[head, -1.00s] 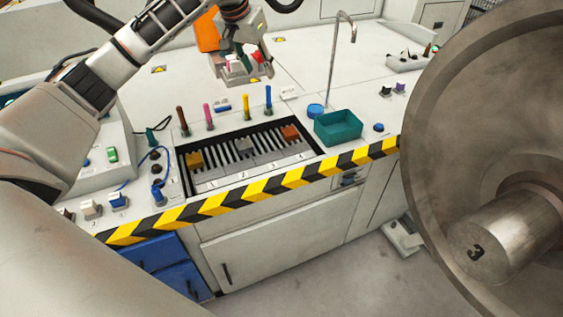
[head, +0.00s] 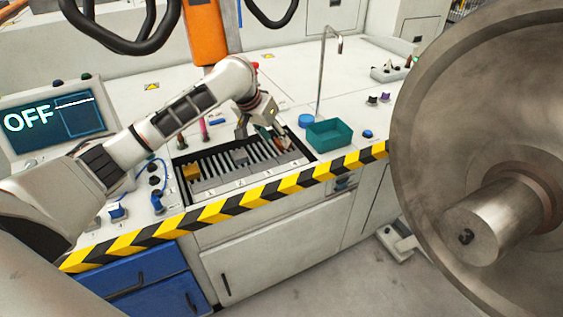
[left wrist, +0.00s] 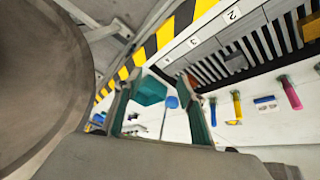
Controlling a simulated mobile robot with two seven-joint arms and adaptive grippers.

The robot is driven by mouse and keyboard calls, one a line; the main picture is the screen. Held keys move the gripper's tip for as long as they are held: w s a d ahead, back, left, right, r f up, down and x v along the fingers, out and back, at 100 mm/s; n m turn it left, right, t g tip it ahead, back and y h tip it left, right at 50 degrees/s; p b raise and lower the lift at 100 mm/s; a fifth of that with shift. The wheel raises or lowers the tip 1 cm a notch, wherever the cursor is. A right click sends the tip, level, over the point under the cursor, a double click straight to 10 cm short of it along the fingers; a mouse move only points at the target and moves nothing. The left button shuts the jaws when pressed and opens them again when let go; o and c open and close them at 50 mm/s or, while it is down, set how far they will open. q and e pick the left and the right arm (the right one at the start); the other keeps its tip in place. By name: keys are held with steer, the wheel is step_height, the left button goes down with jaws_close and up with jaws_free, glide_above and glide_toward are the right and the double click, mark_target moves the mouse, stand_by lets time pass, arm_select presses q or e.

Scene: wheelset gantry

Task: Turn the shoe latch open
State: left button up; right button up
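No part is plainly marked as the shoe latch, so I cannot tell which one it is. A recessed slotted panel (head: 240,190) has numbered positions along its front. A yellow block (head: 190,172) sits at its left, a grey block (head: 239,157) in the middle. An orange block shows in the left wrist view (left wrist: 193,82), beside one fingertip; in the head view my gripper partly hides it. My left gripper (head: 262,136) is over the panel's right end, fingers apart and empty. It also shows in the left wrist view (left wrist: 153,84). Contact with the block cannot be told.
A teal bin (head: 329,134) and a thin bent pipe (head: 325,75) stand right of the panel. Coloured handles (left wrist: 290,93) line its back edge. A striped edge (head: 225,208) runs along the front. A large metal wheel (head: 440,130) fills the right. A screen (head: 60,120) reads OFF.

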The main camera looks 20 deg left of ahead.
arm_select(q)
steer(key=s+d+f, duration=0.2)
steer(key=d+f, duration=0.1)
steer(key=f, duration=0.2)
steer(key=shift+d+f+h, duration=0.3)
steer(key=shift+f+h, duration=0.05)
steer(key=shift+h, duration=0.05)
arm_select(e)
steer(key=shift+s+f, duration=0.2)
steer(key=shift+s, duration=0.15)
